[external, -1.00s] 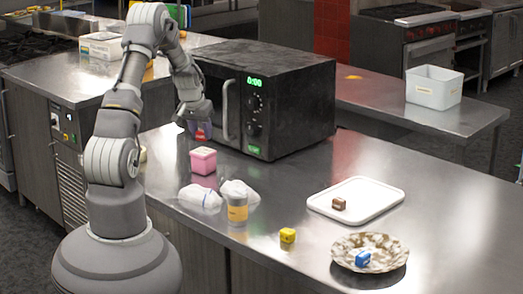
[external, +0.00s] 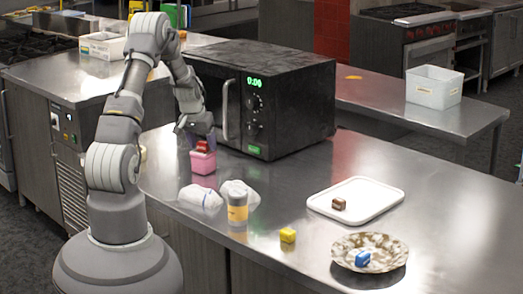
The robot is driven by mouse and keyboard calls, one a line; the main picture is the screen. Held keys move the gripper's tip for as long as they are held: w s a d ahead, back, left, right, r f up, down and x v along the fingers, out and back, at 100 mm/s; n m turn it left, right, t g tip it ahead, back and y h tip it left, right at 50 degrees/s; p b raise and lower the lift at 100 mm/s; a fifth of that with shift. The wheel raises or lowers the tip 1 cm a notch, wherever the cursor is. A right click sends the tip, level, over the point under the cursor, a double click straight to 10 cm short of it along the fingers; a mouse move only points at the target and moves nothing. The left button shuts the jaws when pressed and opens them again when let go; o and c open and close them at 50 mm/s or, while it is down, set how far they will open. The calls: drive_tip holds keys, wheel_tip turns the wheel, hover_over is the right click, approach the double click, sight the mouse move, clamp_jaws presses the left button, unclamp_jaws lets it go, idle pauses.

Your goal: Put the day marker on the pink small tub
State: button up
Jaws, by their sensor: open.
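The pink small tub (external: 203,163) stands on the steel counter, left of the microwave. A small red block (external: 202,146), which looks like a day marker, sits at the top of the tub, apparently resting on it. My gripper (external: 200,139) is open, pointing down right above the tub and close around or just over the red block. Its fingertips are small and partly hidden, so contact cannot be told. Other small blocks are a yellow one (external: 288,235) on the counter, a brown one (external: 339,204) on the white tray (external: 372,204) and a blue one (external: 363,258) on the patterned plate (external: 392,246).
The black microwave (external: 290,100) stands close right of my gripper. Two white wrapped bundles (external: 201,198) and a yellow-labelled container (external: 237,209) are in front of the tub. A white bin (external: 434,88) stands on the rear counter. The counter between microwave and tray is clear.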

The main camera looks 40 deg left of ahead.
drive_tip(key=shift+r, duration=0.3)
drive_tip(key=p+v, duration=0.3)
drive_tip(key=v, duration=0.8)
drive_tip(key=shift+s+r, duration=0.3)
drive_tip(key=shift+d+r, duration=0.1)
drive_tip(key=shift+d, duration=0.05)
drive_tip(key=w+d+r+m+t, duration=0.15)
drive_tip(key=d+r, duration=0.35)
drive_tip(key=r, duration=0.5)
drive_tip(key=w+d+r+t, duration=0.25)
drive_tip(key=d+r, duration=0.25)
drive_tip(key=r, duration=0.5)
drive_tip(key=w+d+r+m+t, duration=0.15)
drive_tip(key=d+r, duration=0.25)
drive_tip(key=r, duration=0.6)
drive_tip(key=s+d+r+t, duration=0.3)
drive_tip(key=s+d+r, duration=0.2)
drive_tip(key=r, duration=0.6)
drive_tip(key=s+d+r+m+t+h, duration=0.1)
drive_tip(key=s+d+r+t, duration=0.2)
drive_tip(key=r, duration=0.9)
drive_tip(key=s+d, duration=0.3)
drive_tip(key=d, duration=0.1)
drive_tip(key=shift+s+d+r+h, duration=0.2)
drive_tip(key=shift+s+r+h, duration=0.1)
